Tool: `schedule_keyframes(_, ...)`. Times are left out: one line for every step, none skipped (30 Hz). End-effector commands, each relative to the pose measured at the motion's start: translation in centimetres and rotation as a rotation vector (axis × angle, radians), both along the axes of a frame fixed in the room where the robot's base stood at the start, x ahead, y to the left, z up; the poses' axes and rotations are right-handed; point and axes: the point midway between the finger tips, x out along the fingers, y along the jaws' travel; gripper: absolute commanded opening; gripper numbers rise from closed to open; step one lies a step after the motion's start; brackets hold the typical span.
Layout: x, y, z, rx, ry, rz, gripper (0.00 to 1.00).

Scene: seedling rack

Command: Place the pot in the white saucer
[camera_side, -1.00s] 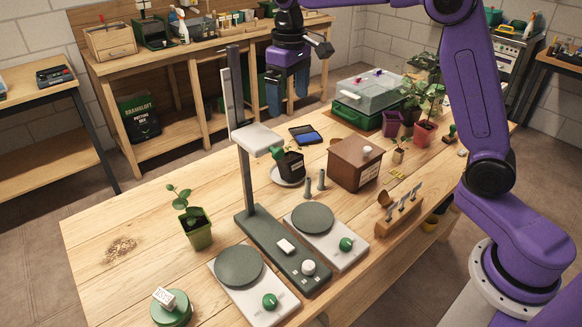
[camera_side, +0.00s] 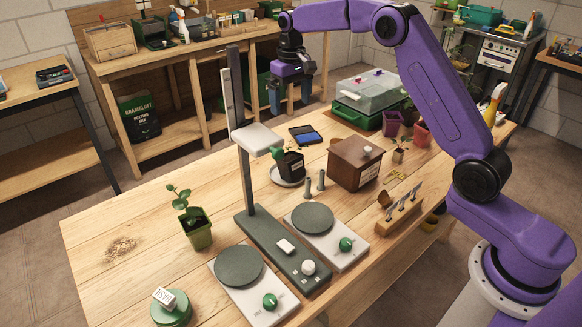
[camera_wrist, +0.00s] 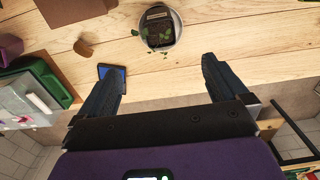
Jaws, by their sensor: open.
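A dark pot (camera_side: 291,166) with a pale label and a small green seedling sits in the white saucer (camera_side: 274,176), behind the scale column. In the wrist view the pot (camera_wrist: 160,30) is within the round rim of the saucer (camera_wrist: 177,24), near the top of the picture; it looks slightly tilted in the side view. My gripper (camera_side: 290,106) is open and empty, up beyond the table's back edge and apart from the pot. In the wrist view its two fingers (camera_wrist: 160,68) are spread wide, with bare table edge between them.
A green potted seedling (camera_side: 197,229) stands at the left. A two-pan scale (camera_side: 262,247) with a tall column is in front of the saucer. A brown wooden box (camera_side: 356,164), a blue-screened device (camera_side: 305,135) and a clear-lidded green case (camera_side: 365,103) stand nearby. The left tabletop is mostly clear.

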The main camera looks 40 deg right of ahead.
Motion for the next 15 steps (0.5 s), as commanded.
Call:
schedule_keyframes(-0.1,0.0,-1.1,0.000,0.006,0.000,1.00)
schedule_keyframes(-0.1,0.0,-1.5,0.000,0.005,0.001,1.00)
schedule_keyframes(-0.1,0.0,-2.3,0.000,0.006,0.001,1.00)
schedule_keyframes(-0.1,0.0,-2.9,0.000,0.005,0.001,1.00)
schedule_keyframes(-0.1,0.0,-3.3,0.000,0.005,0.001,1.00)
schedule_keyframes(-0.1,0.0,-3.8,0.000,0.003,0.001,1.00)
schedule_keyframes(-0.1,0.0,-4.0,0.000,0.003,0.001,1.00)
schedule_keyframes(-0.1,0.0,-4.3,0.000,0.003,0.001,1.00)
schedule_keyframes(-0.1,0.0,-4.7,0.000,0.002,0.001,1.00)
schedule_keyframes(-0.1,0.0,-5.0,0.000,0.002,0.000,1.00)
schedule_keyframes(-0.1,0.0,-5.4,0.000,0.003,0.000,1.00)
schedule_keyframes(-0.1,0.0,-6.0,0.000,0.004,0.000,1.00)
schedule_keyframes(-0.1,0.0,-6.5,0.000,0.005,0.001,1.00)
schedule_keyframes(-0.1,0.0,-7.0,0.000,0.005,0.001,1.00)
schedule_keyframes(-0.1,0.0,-7.8,0.000,0.005,0.001,1.00)
